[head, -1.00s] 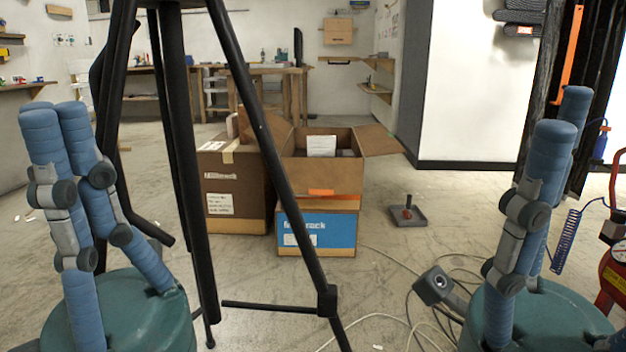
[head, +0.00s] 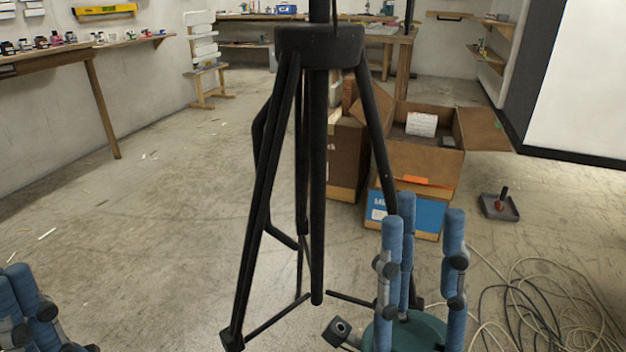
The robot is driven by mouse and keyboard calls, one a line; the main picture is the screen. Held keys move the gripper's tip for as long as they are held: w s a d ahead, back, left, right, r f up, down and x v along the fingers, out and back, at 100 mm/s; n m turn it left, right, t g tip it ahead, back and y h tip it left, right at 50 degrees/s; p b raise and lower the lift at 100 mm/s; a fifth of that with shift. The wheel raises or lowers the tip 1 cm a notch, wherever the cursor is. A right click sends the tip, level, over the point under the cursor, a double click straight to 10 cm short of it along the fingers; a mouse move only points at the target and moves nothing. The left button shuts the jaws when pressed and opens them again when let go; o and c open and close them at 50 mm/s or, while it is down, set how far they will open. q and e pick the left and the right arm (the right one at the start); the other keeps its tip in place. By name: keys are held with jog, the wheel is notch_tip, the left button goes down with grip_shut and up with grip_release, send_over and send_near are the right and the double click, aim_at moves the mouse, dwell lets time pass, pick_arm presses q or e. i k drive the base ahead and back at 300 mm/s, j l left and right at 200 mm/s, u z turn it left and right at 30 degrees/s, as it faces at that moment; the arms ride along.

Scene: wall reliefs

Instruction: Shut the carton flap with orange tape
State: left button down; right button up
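An open brown carton (head: 400,137) stands right of centre with a white paper inside. The orange tape (head: 415,180) is on its brown front, low on what looks like a flap (head: 440,180) hanging down outside. Another flap (head: 485,130) sticks out to the right. A blue printed front (head: 420,212) lies below; I cannot tell if it is a separate box. My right gripper (head: 424,212) is in front of this carton, nearer to me, with its blue fingers spread and empty. My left gripper (head: 15,275) is cut off at the lower left, so its opening is unclear.
A black tripod (head: 318,180) stands close in front of me, its legs partly covering the cartons. A darker carton (head: 347,160) is left of the open one. A grey tray (head: 500,207) and loose cables (head: 540,300) lie on the right.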

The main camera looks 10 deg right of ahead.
aim_at(420, 163)
jog(key=j+u, duration=0.25)
jog(key=j, duration=0.15)
jog(key=j+u, duration=0.3)
jog(key=i+j+u, duration=0.25)
jog(key=j, duration=0.15)
jog(key=j+u, duration=0.3)
jog(key=i+j+u, duration=0.25)
jog(key=i+j+z, duration=0.25)
jog(key=i, duration=0.25)
jog(key=i+j+z, duration=0.2)
jog(key=i+j, duration=0.25)
jog(key=i+l+z, duration=0.15)
jog(key=i+z, duration=0.25)
jog(key=i+l+z, duration=0.1)
jog(key=i+z, duration=0.15)
jog(key=z, duration=0.15)
jog(key=i+z, duration=0.4)
jog(key=i+j+z, duration=0.1)
jog(key=z, duration=0.3)
jog(key=i+z, duration=0.3)
jog(key=i, duration=0.15)
jog(key=i+z, duration=0.3)
jog(key=i, duration=0.2)
jog(key=i+j+z, duration=0.3)
jog(key=i, duration=0.15)
